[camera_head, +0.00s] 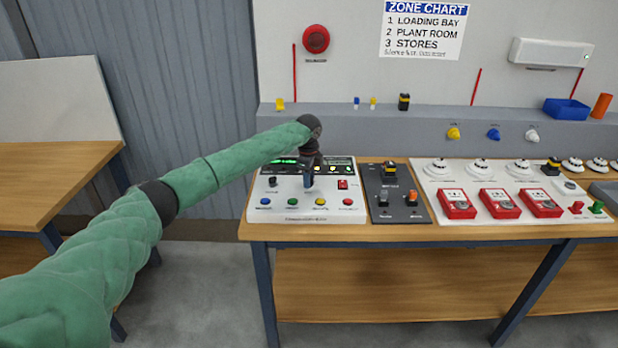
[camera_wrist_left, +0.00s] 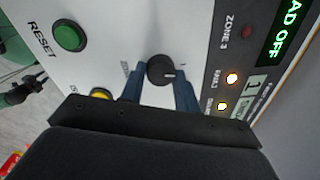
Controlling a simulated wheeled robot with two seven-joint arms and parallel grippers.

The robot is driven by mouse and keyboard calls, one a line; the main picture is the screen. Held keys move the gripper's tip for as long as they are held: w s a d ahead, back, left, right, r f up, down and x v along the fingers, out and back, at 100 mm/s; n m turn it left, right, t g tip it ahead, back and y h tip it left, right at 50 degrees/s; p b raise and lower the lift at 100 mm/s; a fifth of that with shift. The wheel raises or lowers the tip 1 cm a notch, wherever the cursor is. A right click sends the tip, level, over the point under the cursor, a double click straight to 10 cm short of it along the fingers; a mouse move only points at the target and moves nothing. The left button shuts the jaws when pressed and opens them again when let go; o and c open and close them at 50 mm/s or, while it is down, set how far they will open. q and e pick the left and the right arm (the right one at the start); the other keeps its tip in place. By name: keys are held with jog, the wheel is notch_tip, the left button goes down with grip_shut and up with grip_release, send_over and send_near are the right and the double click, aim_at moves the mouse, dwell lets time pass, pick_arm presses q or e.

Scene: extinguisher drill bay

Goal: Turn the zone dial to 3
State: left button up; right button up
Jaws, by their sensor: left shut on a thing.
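The white control panel (camera_head: 333,213) lies on the bench, with lit displays along its back and coloured buttons along its front. In the left wrist view a black round dial (camera_wrist_left: 160,68) with a white pointer line sits on the panel. The line points towards the display side. My left gripper (camera_head: 308,184) reaches down over the middle of the panel. In the left wrist view its blue fingers (camera_wrist_left: 159,85) are on both sides of the dial, shut on it. In the head view the gripper hides the dial.
A green RESET button (camera_wrist_left: 69,36) and a yellow button (camera_wrist_left: 101,94) are near the fingers. A dark switch panel (camera_head: 396,211) lies to the right, then red boxes (camera_head: 457,204) on a white board. The zone chart (camera_head: 423,30) on the wall lists 3 as Stores.

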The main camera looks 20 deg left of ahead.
pick_arm(q)
jog(key=m, duration=0.2)
jog(key=shift+m, duration=1.2)
jog(key=m, duration=0.4)
jog(key=shift+s+f, duration=0.1)
jog(key=shift+a+m+h, duration=0.1)
jog(key=shift+m+h, duration=0.2)
jog(key=shift+m, duration=0.9)
jog(key=m, duration=0.3)
jog(key=shift+m+b, duration=0.35)
jog(key=shift+m, duration=0.05)
jog(key=shift+m+g, duration=0.3)
jog(key=shift+m, duration=0.6)
pick_arm(e)
jog(key=r, duration=0.2)
jog(key=shift+w+a+r, duration=0.25)
jog(key=shift+a+r, duration=0.05)
